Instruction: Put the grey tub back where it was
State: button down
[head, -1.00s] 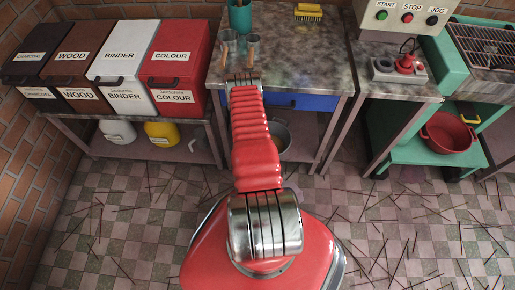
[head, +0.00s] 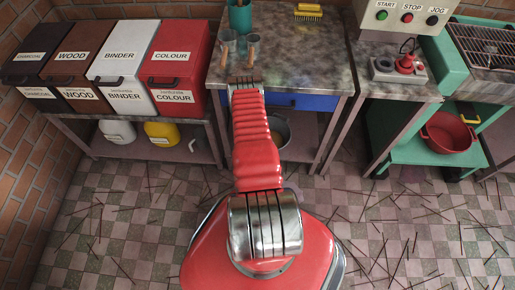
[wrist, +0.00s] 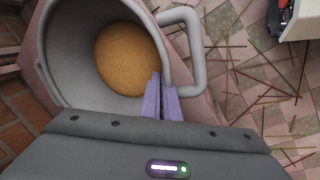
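The grey tub (wrist: 75,70) has a looped side handle (wrist: 197,50) and a tan-brown mass inside. It fills the upper left of the wrist view. My gripper (wrist: 160,84) has purple fingers closed together at the tub's near-right rim, one inside the wall and one outside, beside the handle's lower end. In the head view the grey tub (head: 282,131) shows only partly, under the middle table and behind my red arm. My gripper is hidden there. I cannot tell whether the tub rests on something or hangs.
The middle table (head: 300,65) stands above the tub, with its blue drawer (head: 303,101) and legs close by. A bin stand with lower shelf (head: 130,146) is on the left. A teal stand holding a red basin (head: 447,133) is on the right. Thin sticks litter the floor.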

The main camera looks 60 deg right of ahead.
jog(key=shift+w+d+f, duration=0.1)
jog(key=shift+f, duration=1.65)
jog(key=c, duration=2.5)
grip_release()
jog(key=shift+f, duration=0.1)
jog(key=o, duration=0.5)
jog(key=v, duration=1.2)
